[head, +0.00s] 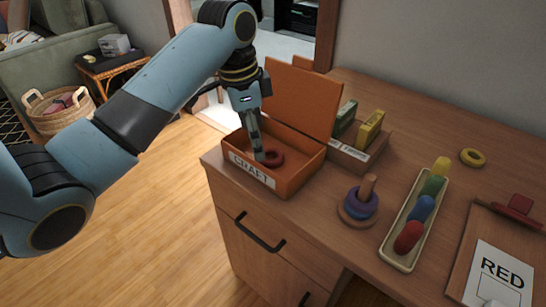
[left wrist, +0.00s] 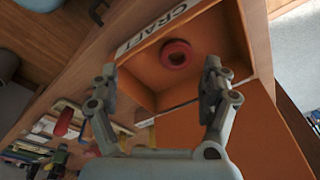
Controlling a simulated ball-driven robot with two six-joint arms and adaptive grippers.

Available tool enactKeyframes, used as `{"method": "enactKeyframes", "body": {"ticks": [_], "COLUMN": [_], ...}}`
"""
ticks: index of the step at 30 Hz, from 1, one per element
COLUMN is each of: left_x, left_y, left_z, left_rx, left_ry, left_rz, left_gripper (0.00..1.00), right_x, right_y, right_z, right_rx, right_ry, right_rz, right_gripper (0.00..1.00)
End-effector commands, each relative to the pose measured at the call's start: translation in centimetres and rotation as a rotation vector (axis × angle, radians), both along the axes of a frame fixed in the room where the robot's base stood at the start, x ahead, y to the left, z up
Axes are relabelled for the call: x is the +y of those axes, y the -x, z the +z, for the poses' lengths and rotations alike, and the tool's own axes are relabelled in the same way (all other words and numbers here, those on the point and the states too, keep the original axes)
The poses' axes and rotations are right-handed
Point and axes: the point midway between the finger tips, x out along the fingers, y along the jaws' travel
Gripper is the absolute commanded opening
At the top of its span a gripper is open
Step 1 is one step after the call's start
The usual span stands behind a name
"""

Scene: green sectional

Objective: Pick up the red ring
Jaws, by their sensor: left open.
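The red ring (head: 272,158) lies flat on the floor of an open orange box labelled CRAFT (head: 249,171). The ring also shows in the left wrist view (left wrist: 177,54), whole and unobstructed, inside the box (left wrist: 220,32). My left gripper (head: 258,156) reaches down into the box from above, beside the ring in the head view. In the left wrist view the two fingers (left wrist: 161,76) are spread wide, with the ring just beyond and between them. Nothing is between the fingertips. My right gripper is not in view.
The box's raised lid (head: 303,98) stands behind it. To the right are a small divided holder (head: 358,154), a peg with stacked rings (head: 361,203), a tray of coloured pieces (head: 398,248), a yellow ring (head: 472,157) and a clipboard marked RED (head: 500,277).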

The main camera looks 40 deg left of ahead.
Motion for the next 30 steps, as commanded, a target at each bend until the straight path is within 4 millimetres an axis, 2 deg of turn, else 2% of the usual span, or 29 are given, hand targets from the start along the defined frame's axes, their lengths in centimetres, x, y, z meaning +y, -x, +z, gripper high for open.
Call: {"method": "enactKeyframes", "body": {"ticks": [1, 3, 7, 15, 20, 30], "left_x": [0.5, 0.8, 1.2, 0.7, 0.5, -0.3], "left_y": [-1.2, -2.3, -3.5, -4.0, -4.2, -4.8], "left_z": [0.7, 1.5, 2.0, -2.2, -3.4, -7.9], "left_rx": [0.001, 0.007, 0.015, 0.018, 0.016, 0.016], "left_ry": [0.003, 0.012, 0.025, 0.027, 0.026, 0.026], "left_rz": [-0.023, -0.06, -0.1, -0.106, -0.104, -0.104], "left_gripper": [0.81, 0.81, 0.81, 0.81, 0.81, 0.81], "right_x": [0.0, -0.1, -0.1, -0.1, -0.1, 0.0], "right_y": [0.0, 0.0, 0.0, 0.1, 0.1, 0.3], "right_z": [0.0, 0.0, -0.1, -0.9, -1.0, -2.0], "right_rx": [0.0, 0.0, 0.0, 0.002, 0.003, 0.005], "right_ry": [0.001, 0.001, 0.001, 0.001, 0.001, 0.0], "right_rz": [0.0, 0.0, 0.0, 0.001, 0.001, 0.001], "right_gripper": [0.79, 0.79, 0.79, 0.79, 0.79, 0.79]}}
